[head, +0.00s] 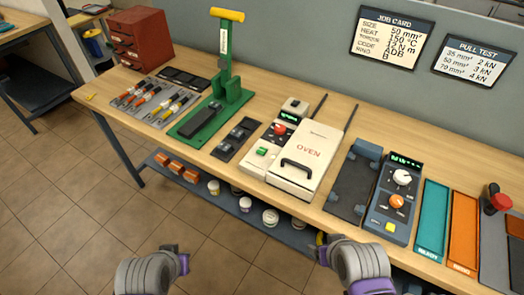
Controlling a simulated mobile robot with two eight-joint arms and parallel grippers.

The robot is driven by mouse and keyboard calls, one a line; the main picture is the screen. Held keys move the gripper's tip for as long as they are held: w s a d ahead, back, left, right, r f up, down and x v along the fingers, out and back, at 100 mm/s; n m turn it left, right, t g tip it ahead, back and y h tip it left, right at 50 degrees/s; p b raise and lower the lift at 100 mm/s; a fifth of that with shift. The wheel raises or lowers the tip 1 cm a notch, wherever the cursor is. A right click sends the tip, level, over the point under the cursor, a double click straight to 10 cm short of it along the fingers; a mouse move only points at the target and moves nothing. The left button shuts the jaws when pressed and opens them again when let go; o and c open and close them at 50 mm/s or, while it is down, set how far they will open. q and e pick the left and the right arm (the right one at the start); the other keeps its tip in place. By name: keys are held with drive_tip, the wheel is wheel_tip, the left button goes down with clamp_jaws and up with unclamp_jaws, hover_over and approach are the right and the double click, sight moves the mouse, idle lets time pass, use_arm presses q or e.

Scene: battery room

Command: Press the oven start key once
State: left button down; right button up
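The white oven (312,150) stands on the workbench at mid-picture, its lid marked OVEN and fitted with a black handle. On its left side is a control panel with a green-lit display (289,117), a red knob (280,130) and a green key (262,152), likely the start key. My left gripper (184,262) is low in front of the bench, over the floor, apart from the oven. My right gripper (322,250) is low in front of the bench edge, below the oven. Neither touches the oven. Their finger gaps do not show clearly.
Left of the oven stands a green press (222,85) with a yellow handle. Right are a dark tray (352,187), a blue-grey unit (392,200) with knobs, a teal tray (433,215) and an orange tray (463,230). A lower shelf holds several jars.

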clamp_jaws()
idle(1.4)
